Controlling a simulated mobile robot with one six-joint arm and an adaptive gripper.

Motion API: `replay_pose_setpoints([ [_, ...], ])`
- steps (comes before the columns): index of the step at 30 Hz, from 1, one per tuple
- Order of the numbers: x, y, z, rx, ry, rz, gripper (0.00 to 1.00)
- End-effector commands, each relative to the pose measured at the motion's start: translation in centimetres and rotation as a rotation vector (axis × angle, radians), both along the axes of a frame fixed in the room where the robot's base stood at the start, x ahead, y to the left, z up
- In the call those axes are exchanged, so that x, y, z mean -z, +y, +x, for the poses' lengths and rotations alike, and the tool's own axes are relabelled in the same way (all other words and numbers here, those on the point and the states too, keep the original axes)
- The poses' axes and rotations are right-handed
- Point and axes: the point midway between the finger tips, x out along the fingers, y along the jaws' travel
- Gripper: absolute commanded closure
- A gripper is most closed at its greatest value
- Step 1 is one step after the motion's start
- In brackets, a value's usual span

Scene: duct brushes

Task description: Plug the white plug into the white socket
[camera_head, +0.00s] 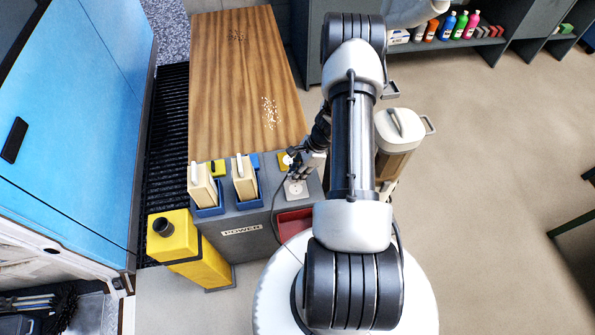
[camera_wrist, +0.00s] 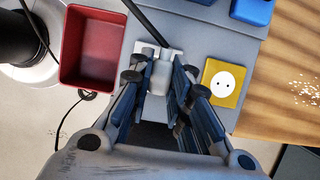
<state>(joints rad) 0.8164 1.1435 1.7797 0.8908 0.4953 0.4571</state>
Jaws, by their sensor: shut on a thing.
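The white plug (camera_wrist: 160,78) is between the fingers of my gripper (camera_wrist: 162,88) in the wrist view, with a dark cable running from it. The white socket (camera_head: 296,188) is a pale square plate on top of the grey power box (camera_head: 243,217). In the wrist view the white socket (camera_wrist: 146,49) is partly hidden behind the plug and fingers. In the head view my gripper (camera_head: 305,168) is just behind the white socket, and the plug is hard to make out. I cannot tell the gap between plug and socket.
A yellow socket (camera_wrist: 223,83) with a white face is beside my gripper. A red bin (camera_wrist: 92,47) is on the other side. Two cream brushes (camera_head: 202,185) stand in blue holders. A wooden tabletop (camera_head: 240,60) with white crumbs (camera_head: 270,112) lies behind.

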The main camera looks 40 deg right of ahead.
Motion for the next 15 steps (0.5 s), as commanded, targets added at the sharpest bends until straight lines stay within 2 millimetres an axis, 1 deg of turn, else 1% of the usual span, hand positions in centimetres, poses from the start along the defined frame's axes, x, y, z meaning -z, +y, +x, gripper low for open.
replay_pose_setpoints([
  [1, 0.5, 0.0, 0.0, 0.0, 0.0, 0.0, 1.0],
  [15, 4.7, 0.0, 0.0, -0.002, 0.0, 0.0, 1.0],
])
